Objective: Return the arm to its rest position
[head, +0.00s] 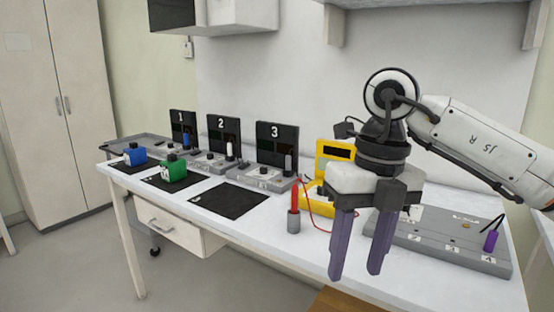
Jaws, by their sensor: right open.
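My right arm comes in from the right edge, and its gripper (356,274) points down over the front right part of the white table (281,262). Its two purple fingers are apart with nothing between them. The gripper hides part of the yellow device (335,152) and the left part of a grey board behind it. My left gripper is not in view.
A red probe (295,196) stands in a grey holder just left of my gripper. The grey board (440,244) bears a purple plug (491,240). Numbered stations, a blue block (135,154) and a green block (174,171) stand left. A black mat (229,200) is bare.

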